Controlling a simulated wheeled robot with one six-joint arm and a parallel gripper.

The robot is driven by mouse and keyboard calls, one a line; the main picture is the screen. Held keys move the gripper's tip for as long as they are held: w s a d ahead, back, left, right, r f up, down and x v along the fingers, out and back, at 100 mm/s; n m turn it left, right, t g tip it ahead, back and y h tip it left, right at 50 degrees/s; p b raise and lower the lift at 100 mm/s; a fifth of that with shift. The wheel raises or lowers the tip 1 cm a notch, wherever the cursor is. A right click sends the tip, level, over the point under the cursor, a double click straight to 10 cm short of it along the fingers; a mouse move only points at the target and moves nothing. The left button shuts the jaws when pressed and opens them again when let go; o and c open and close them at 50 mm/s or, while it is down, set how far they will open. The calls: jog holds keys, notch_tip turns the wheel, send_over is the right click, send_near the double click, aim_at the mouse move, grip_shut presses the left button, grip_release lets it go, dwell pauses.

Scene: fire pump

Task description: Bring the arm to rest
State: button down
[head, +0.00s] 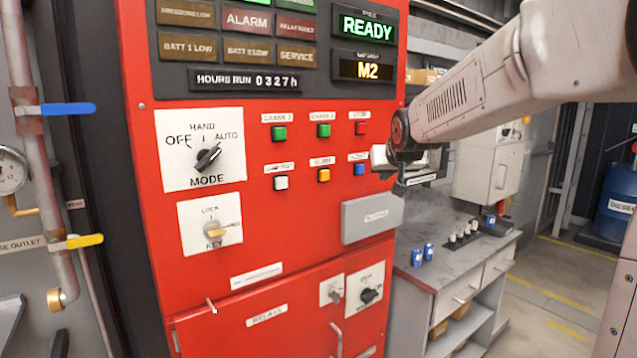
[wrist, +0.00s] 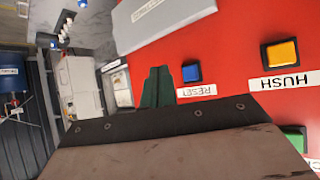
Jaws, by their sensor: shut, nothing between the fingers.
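My arm reaches in from the upper right in the head view. My gripper (head: 381,163) is in front of the red control panel (head: 260,250), near its right edge and beside the blue button (head: 360,169). In the wrist view the dark green fingers of my gripper (wrist: 157,86) are together and empty. They point past the blue reset button (wrist: 191,73), apart from it as far as I can tell. The yellow hush button (wrist: 280,53) is further right in that view.
A grey box (head: 371,217) sticks out from the panel below my gripper. A workbench (head: 450,258) with small blue items stands right of the panel. Pipes with blue (head: 68,109) and yellow (head: 84,241) handles are at left. Open floor lies at the right.

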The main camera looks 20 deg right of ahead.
jog(key=s+a+f+g, duration=0.2)
jog(key=s+f+g, duration=0.1)
jog(key=s+f, duration=0.3)
jog(key=s+a+f+n+g+y, duration=0.1)
jog(key=s+a, duration=0.3)
jog(key=s, duration=0.7)
jog(key=s+a+f+n+g+y, duration=0.1)
jog(key=s+a+f+g, duration=0.2)
jog(key=s, duration=0.8)
jog(key=s+a+f+g, duration=0.2)
jog(key=s+a, duration=0.3)
jog(key=s, duration=0.6)
jog(key=shift+s+a+f+n+y, duration=0.25)
jog(key=shift+f+n+y, duration=0.15)
jog(key=shift+f, duration=0.4)
